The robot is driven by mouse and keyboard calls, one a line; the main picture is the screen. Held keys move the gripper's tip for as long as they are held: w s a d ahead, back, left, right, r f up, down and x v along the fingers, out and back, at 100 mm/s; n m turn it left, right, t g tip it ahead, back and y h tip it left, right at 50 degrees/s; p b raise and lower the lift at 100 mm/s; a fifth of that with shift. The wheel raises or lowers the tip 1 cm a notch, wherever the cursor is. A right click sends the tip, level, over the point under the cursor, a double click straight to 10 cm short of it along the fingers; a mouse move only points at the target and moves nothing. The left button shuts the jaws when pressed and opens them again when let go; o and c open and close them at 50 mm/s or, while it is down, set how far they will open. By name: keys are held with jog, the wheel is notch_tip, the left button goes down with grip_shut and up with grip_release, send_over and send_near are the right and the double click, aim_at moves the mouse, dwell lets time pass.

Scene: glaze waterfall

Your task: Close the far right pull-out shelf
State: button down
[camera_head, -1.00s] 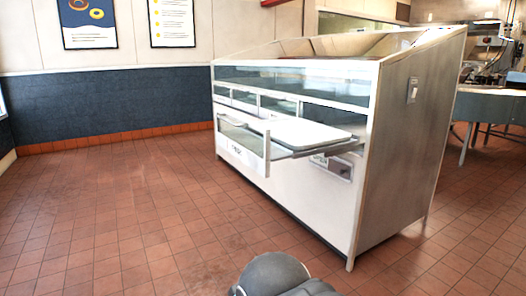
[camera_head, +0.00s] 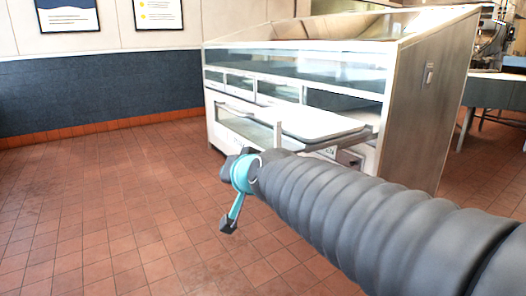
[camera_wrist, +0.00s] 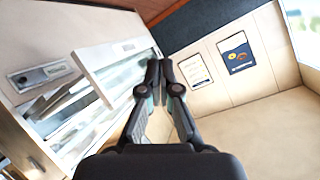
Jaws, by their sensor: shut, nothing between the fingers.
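The pull-out shelf (camera_head: 318,119) at the right end of the white cabinet's front is out, a pale flat tray behind an upright front panel. The lower part of its front is hidden behind my arm in the head view. In the wrist view the shelf's white-framed front (camera_wrist: 112,62) stands just left of my fingers. My gripper (camera_wrist: 160,66) is shut and empty, its two dark fingertips together. In the head view it is in front of the shelf; I cannot tell whether it touches the shelf.
The cabinet (camera_head: 424,110) has a glass-fronted upper part and other compartments left of the shelf, which look shut. Open tiled floor (camera_head: 100,215) lies to the left and in front. A grey counter (camera_head: 492,92) stands behind at the right. Posters hang on the wall.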

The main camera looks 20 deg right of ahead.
aim_at(269, 147)
jog(key=w+d+r+m+t+h, duration=0.1)
jog(key=w+r+m+t+h, duration=0.15)
jog(key=w+m, duration=0.35)
jog(key=w+r+m+t+h, duration=0.1)
jog(key=w+r+m+h, duration=0.3)
jog(key=w, duration=0.4)
jog(key=w+d+r+m+t+h, duration=0.1)
jog(key=w+r+m+t+h, duration=0.15)
jog(key=w+m+h, duration=0.35)
notch_tip(269, 147, down, 15)
jog(key=a+m+g+h+b, duration=0.1)
jog(key=m+g+h+b, duration=0.1)
jog(key=m+g+h, duration=0.9)
jog(key=w+d+g+y, duration=0.1)
jog(key=d, duration=0.3)
jog(key=w+d+m+y, duration=0.1)
jog(key=d, duration=0.3)
jog(key=w+d+g+y, duration=0.1)
jog(key=d, duration=0.3)
jog(key=shift+w+d+r+m+g+y+p, duration=0.25)
jog(key=shift+w+d+m+g+p, duration=0.05)
jog(key=shift+d+p, duration=0.1)
